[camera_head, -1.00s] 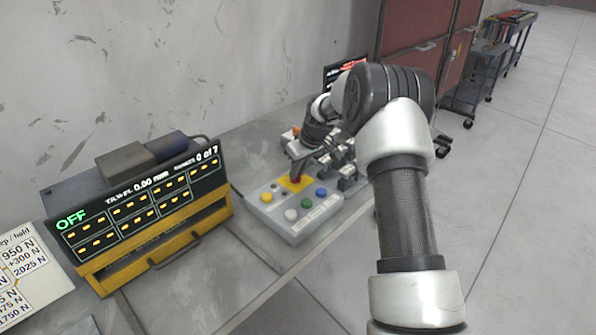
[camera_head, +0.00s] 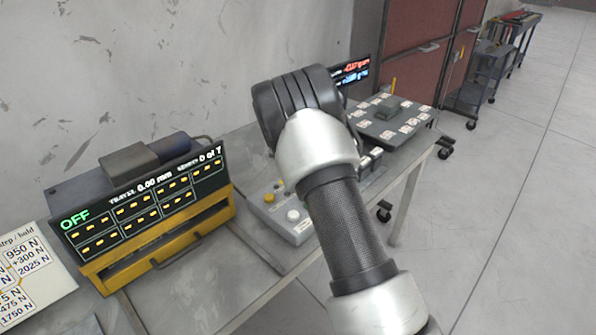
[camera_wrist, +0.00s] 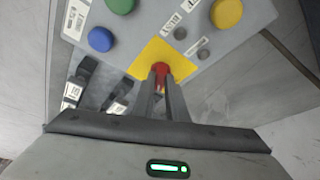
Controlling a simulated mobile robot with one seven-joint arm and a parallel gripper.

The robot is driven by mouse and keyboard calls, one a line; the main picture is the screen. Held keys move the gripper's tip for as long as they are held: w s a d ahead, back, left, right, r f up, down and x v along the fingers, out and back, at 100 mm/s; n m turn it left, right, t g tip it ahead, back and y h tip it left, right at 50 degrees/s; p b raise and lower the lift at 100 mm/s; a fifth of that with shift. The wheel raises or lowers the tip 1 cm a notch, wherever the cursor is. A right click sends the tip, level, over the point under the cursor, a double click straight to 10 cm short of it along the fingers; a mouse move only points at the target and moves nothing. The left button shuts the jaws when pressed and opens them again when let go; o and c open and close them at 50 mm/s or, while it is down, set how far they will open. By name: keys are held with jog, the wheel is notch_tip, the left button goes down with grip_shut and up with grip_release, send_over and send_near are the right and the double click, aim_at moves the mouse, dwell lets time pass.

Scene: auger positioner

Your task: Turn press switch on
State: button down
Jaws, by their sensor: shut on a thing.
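The red switch (camera_wrist: 161,68) sits on a yellow square plate (camera_wrist: 160,54) of a grey control box. In the wrist view my gripper (camera_wrist: 162,78) is shut on the switch, with a finger on each side. The control box (camera_head: 262,211) is partly behind my arm in the head view, which hides the switch and my gripper there. The display (camera_head: 140,205) on the yellow unit reads OFF in green, with travel 0.00 mm and 0 of 7.
The box also carries a yellow button (camera_wrist: 226,13), a blue button (camera_wrist: 101,39) and a green button (camera_wrist: 121,4). A turntable with labelled tiles (camera_head: 370,129) stands behind my arm. A printed card (camera_head: 28,265) lies at the left. Floor at the right is open.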

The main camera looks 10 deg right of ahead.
jog(key=m, duration=0.2)
jog(key=m+g+h, duration=0.1)
jog(key=m, duration=0.2)
jog(key=shift+w+a+m+h, duration=0.2)
jog(key=shift+a+m+h, duration=0.05)
jog(key=shift+m+h, duration=0.15)
jog(key=shift+g, duration=0.3)
jog(key=c, duration=1.8)
grip_release()
jog(key=shift+o, duration=0.2)
jog(key=p+v, duration=0.1)
jog(key=v, duration=1.6)
jog(key=shift+r+p, duration=0.2)
jog(key=shift+p, duration=0.2)
jog(key=shift+a, duration=0.1)
